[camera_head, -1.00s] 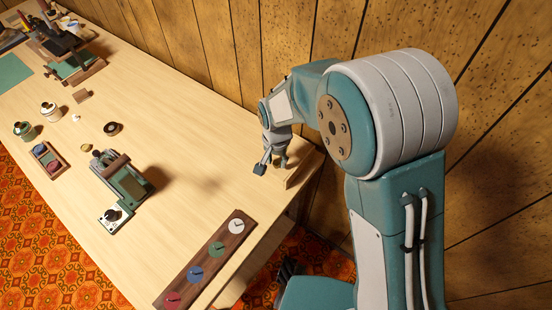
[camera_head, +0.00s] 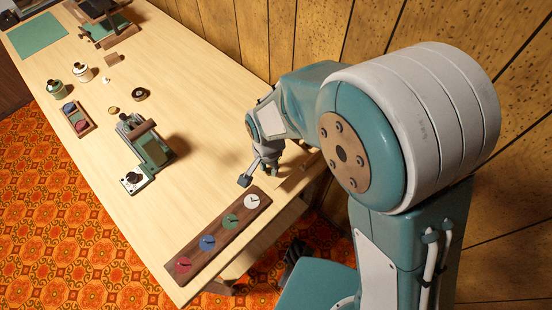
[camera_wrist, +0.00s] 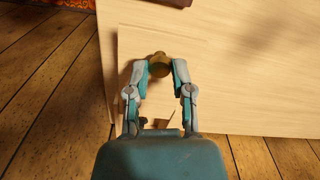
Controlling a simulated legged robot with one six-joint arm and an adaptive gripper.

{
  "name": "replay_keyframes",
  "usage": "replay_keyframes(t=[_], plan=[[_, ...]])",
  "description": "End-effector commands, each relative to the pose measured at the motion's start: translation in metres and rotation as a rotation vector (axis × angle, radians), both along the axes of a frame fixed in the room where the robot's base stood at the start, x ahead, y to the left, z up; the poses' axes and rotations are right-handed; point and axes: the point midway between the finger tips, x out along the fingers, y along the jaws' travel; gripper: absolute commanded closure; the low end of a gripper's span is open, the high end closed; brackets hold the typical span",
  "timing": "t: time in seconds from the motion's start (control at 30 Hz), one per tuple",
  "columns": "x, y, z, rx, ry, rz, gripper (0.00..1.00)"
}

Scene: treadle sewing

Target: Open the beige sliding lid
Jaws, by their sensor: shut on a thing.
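The beige sliding lid (camera_wrist: 185,48) is a pale wood panel in the wrist view, hard to tell from the tabletop, with a faint outline. A brass knob (camera_wrist: 159,62) stands on it. My gripper (camera_wrist: 160,70) is shut on the knob, with one finger at each side. In the head view my gripper (camera_head: 272,172) is low at the near right end of the table, and the arm hides most of the lid and knob. A dark gap with a brown piece shows between the fingers below the knob in the wrist view.
A dark wooden strip with several coloured discs (camera_head: 217,236) lies at the table's near edge. A green device (camera_head: 146,150), a small tray (camera_head: 76,118) and jars (camera_head: 83,73) stand to the left. The wood wall (camera_head: 340,30) is close behind the arm.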

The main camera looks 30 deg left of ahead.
Motion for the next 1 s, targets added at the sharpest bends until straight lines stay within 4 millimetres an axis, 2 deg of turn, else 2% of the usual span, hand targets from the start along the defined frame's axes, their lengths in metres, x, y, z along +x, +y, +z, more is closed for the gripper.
replay_keyframes(t=[0.17, 0.2, 0.27, 0.7, 0.87, 1.0], plan=[[0.001, 0.001, -0.001, 0.002, -0.001, -0.001, 1.00], [0.001, 0.001, -0.001, 0.002, -0.001, -0.001, 0.61], [0.001, 0.000, -0.001, 0.002, -0.001, 0.000, 0.35], [0.001, -0.001, 0.005, 0.004, -0.001, 0.000, 0.35], [0.002, 0.000, 0.029, 0.006, -0.004, 0.000, 0.35], [0.002, 0.001, 0.059, 0.006, -0.004, 0.000, 0.35]])
